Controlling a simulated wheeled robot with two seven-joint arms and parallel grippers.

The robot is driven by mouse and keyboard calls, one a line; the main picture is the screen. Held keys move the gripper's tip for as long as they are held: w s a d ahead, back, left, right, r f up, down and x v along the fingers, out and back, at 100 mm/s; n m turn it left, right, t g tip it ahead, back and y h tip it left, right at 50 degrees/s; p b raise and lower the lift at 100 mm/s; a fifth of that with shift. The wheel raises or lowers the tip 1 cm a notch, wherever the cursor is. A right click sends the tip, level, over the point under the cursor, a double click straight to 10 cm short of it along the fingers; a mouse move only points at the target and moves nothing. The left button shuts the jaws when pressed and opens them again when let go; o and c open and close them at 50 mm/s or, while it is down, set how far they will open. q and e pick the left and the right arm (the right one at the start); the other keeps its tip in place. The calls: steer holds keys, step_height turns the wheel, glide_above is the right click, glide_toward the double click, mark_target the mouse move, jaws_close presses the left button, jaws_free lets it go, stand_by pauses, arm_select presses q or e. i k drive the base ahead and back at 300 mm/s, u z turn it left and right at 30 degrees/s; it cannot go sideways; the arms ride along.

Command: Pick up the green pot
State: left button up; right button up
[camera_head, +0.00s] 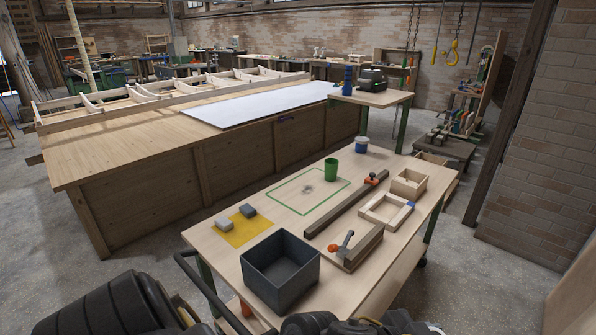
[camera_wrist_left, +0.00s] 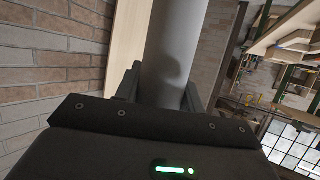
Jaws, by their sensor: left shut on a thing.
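The green pot (camera_head: 331,169) stands upright on the light wooden worktable (camera_head: 225,260), at the far edge of a green outlined rectangle (camera_head: 285,204). No gripper is near it in the head view. In the left wrist view my left gripper (camera_wrist_left: 163,88) is shut on a smooth grey cylinder (camera_wrist_left: 175,40), which stands out beyond the dark fingers. The cylinder's far end is cut off by the frame. In the head view dark parts of my arms show along the bottom edge, but neither gripper's fingers can be made out.
On the worktable are a dark grey open box (camera_head: 280,268), a yellow mat (camera_head: 238,232) with two grey blocks, a long wooden bar (camera_head: 340,208), a wooden frame (camera_head: 385,210), a small wooden box (camera_head: 409,184) and a blue-and-white tub (camera_head: 361,145). A large wooden bench (camera_head: 150,190) stands behind.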

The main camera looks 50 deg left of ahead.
mark_target(330, 165)
steer(key=u, duration=3.4)
steer(key=i, duration=3.7)
steer(key=z, duration=2.35)
steer(key=i, duration=2.4)
